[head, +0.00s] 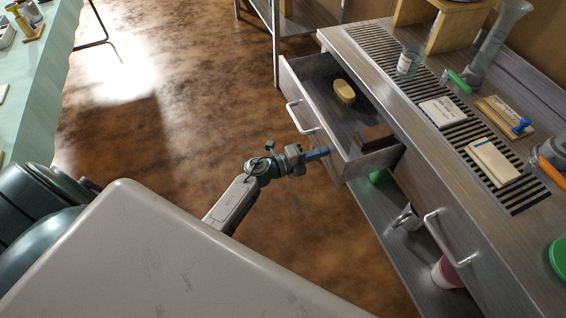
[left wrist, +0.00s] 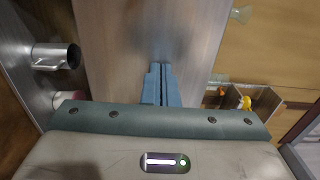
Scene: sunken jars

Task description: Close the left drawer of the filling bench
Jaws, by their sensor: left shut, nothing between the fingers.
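The left drawer (head: 331,142) of the filling bench (head: 440,150) stands pulled out, its bar handle (head: 300,117) on the front. Inside lie a yellow rounded block (head: 344,91) and a brown block (head: 373,137). My left gripper (head: 326,152) is shut and empty, its blue fingertips at the drawer front, to the right of the handle. In the left wrist view the shut fingers (left wrist: 160,72) point at a plain grey panel (left wrist: 150,30). I cannot tell whether they touch it. My right gripper is not in view.
The bench's other drawer, with its handle (head: 449,240), looks shut. A metal jug (head: 407,217) and a pink container (head: 446,272) stand on the shelf below. The benchtop holds a glass jar (head: 408,62) and several small items. The floor (head: 190,110) left of the drawer is clear.

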